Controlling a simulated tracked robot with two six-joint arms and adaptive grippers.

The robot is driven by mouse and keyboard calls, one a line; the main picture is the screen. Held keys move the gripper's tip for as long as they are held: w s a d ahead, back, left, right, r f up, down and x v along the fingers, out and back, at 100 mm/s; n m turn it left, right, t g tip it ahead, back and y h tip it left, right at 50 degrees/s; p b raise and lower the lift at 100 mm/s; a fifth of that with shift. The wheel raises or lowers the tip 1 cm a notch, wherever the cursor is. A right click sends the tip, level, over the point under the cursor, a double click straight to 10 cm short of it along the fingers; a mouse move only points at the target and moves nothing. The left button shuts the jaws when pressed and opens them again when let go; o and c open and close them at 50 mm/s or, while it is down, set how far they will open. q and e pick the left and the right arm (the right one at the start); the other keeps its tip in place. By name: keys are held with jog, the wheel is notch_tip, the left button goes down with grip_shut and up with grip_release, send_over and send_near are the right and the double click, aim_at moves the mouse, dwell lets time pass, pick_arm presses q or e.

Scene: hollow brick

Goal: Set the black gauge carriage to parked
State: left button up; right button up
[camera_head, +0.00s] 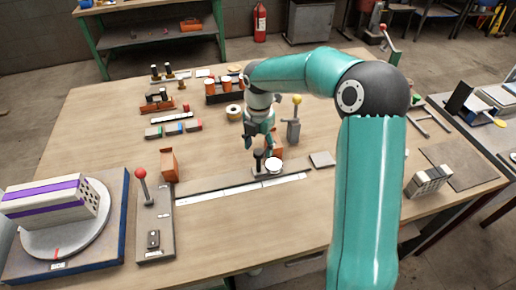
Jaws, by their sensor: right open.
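The gauge carriage (265,172) is a dark block with a round white dial (273,165) and a short black post. It sits toward the right end of a long grey rail (215,183) in the middle of the table. A white scale strip (240,190) runs along the rail's near side. My right gripper (260,146) points down just above and behind the carriage, close to its black post. Its fingers are open and small in view; I cannot tell whether they touch the post. My left gripper is not in view.
An orange bracket (168,165) stands near the rail's left end; another orange piece (277,146) is partly hidden behind my gripper. A red-knobbed lever (142,175) and a hollow brick (60,202) are at left. A yellow-knobbed lever (294,123) stands behind the rail.

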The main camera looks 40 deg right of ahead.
jog(key=shift+f, duration=0.65)
grip_shut()
